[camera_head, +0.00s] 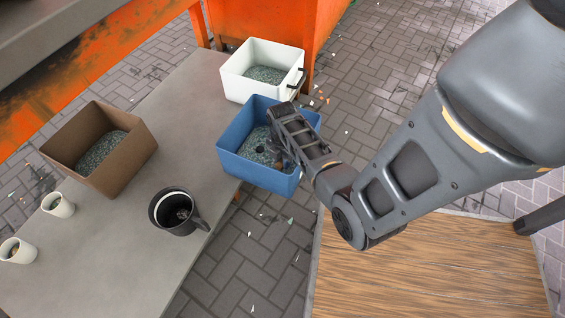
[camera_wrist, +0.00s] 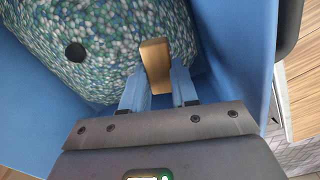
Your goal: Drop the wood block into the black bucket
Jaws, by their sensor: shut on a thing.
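The wood block (camera_wrist: 155,62) is a small tan piece between my gripper's two fingers in the wrist view. My gripper (camera_wrist: 159,82) is shut on it, over the green and white granules inside the blue bin (camera_wrist: 245,50). In the head view my gripper (camera_head: 280,152) reaches into the blue bin (camera_head: 255,172), and the block is hard to make out there. The black bucket (camera_head: 180,228) stands upright on the grey table, left of and nearer than the blue bin. It has a handle on its right and something small and dark inside.
A dark round spot (camera_wrist: 75,52) shows on the granules. A white bin (camera_head: 235,84) stands behind the blue one, a brown bin (camera_head: 130,160) to the left. Two white cups (camera_head: 18,252) stand at the table's left. Bare grey table (camera_head: 120,240) surrounds the bucket.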

